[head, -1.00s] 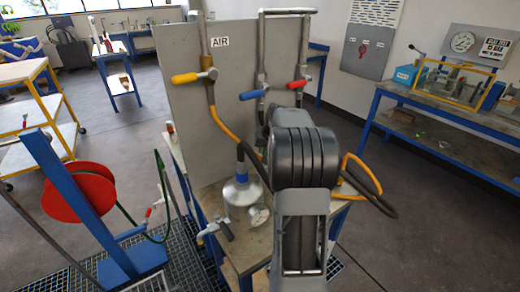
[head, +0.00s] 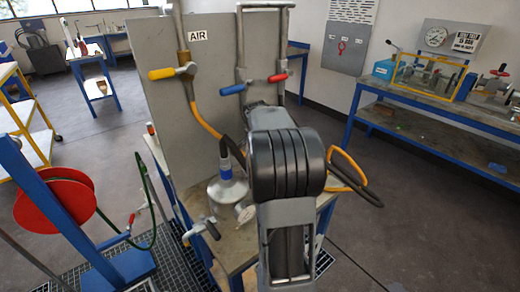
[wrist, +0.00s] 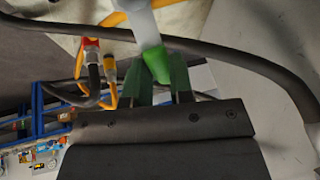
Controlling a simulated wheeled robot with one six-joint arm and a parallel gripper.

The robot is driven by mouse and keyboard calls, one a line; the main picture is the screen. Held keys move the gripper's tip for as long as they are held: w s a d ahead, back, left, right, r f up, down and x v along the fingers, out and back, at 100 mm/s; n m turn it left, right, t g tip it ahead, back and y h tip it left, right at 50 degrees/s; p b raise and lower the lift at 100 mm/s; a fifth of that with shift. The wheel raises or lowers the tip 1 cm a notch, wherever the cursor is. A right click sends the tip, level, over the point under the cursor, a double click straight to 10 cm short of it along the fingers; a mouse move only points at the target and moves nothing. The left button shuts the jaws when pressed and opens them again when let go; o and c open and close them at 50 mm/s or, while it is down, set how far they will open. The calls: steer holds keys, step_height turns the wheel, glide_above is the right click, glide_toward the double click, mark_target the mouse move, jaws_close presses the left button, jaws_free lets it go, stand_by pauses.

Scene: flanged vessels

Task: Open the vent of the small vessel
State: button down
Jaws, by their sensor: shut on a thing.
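A silver vessel (head: 227,192) with a blue collar stands on the bench left of my arm in the head view. A round gauge (head: 246,213) sits at its right side, and a dark-gripped lever (head: 210,228) is at its lower left. I cannot tell whether this is the small vessel. My arm hides what lies behind it, and my gripper is hidden in the head view. In the wrist view my gripper (wrist: 157,82) is shut on the green end of a pale grey lever (wrist: 147,28). I cannot tell from the picture whether it is the vent.
Hoses run close by: a dark hose (wrist: 235,58) crosses the wrist view just beyond my fingers, and a yellow-black hose (head: 210,122) hangs from the AIR panel (head: 218,80). A red reel (head: 55,202) stands left. Open floor (head: 400,210) lies right.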

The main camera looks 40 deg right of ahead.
steer(key=shift+s+m+g+b, duration=0.45)
steer(key=shift+m+b, duration=0.1)
steer(key=shift+m, duration=0.45)
steer(key=c, duration=1)
jaws_free()
steer(key=shift+s, duration=0.1)
steer(key=shift+a+r, duration=0.1)
steer(key=v, duration=1.3)
steer(key=shift+a+r, duration=0.15)
steer(key=shift+a, duration=0.25)
steer(key=shift+s, duration=0.1)
